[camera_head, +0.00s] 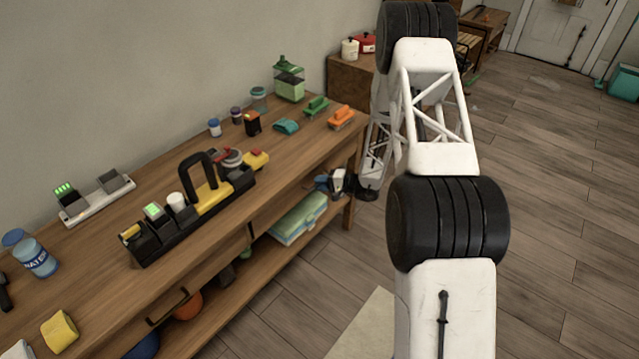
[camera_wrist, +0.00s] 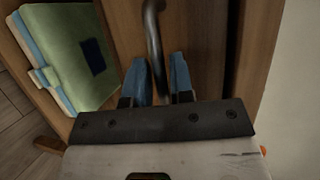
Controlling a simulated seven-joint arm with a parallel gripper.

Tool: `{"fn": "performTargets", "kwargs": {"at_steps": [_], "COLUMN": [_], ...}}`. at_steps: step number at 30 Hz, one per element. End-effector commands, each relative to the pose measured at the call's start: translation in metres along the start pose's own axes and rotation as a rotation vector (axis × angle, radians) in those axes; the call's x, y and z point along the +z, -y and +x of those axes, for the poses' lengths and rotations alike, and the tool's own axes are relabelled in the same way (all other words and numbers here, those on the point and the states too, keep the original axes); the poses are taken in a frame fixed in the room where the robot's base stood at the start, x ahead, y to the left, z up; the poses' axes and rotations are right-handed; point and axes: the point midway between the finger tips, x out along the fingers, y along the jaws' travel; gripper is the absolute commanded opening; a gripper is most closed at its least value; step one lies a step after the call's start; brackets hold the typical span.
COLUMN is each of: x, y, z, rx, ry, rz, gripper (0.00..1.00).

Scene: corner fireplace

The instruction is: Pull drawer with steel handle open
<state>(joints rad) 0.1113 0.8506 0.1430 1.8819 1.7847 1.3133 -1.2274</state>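A wooden bench (camera_head: 318,150) with drawers under its top runs along the wall in the head view. My gripper (camera_head: 322,184) is at the front of the bench near its right end. In the wrist view, a curved steel handle (camera_wrist: 153,35) stands out from the wooden drawer front (camera_wrist: 205,35). The two blue fingertips of my gripper (camera_wrist: 159,80) lie on either side of this handle, with little space between them. I cannot tell whether they press on it. The drawer appears closed. The handle is hidden by my gripper in the head view.
Another drawer has a dark handle (camera_head: 168,307) farther left. A green and blue book-like item (camera_head: 298,218) lies on the lower shelf, close to my gripper, and shows in the wrist view (camera_wrist: 75,55). Tools and jars stand on the bench top.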

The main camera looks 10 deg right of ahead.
Motion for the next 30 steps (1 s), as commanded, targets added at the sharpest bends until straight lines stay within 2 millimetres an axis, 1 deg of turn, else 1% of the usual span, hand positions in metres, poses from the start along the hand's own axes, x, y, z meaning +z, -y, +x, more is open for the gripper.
{"fn": "performTargets", "kwargs": {"at_steps": [4, 12, 13, 15, 17, 26, 30], "x": [-0.0003, -0.0003, -0.0003, -0.0003, -0.0002, -0.0001, 0.0016], "y": [0.0005, 0.0005, 0.0005, 0.0004, 0.0004, 0.0003, -0.001], "z": [0.005, 0.0055, 0.0055, 0.0054, 0.0054, 0.0049, 0.0011], "rx": [0.0, 0.0, -0.001, 0.0, 0.0, 0.0, 0.0], "ry": [0.0, -0.001, -0.001, -0.001, -0.001, -0.001, -0.001], "rz": [-0.001, 0.0, 0.0, 0.0, 0.0, 0.0, 0.0], "gripper": [0.22, 0.22, 0.19, 0.08, 0.0, 0.0, 0.0]}}
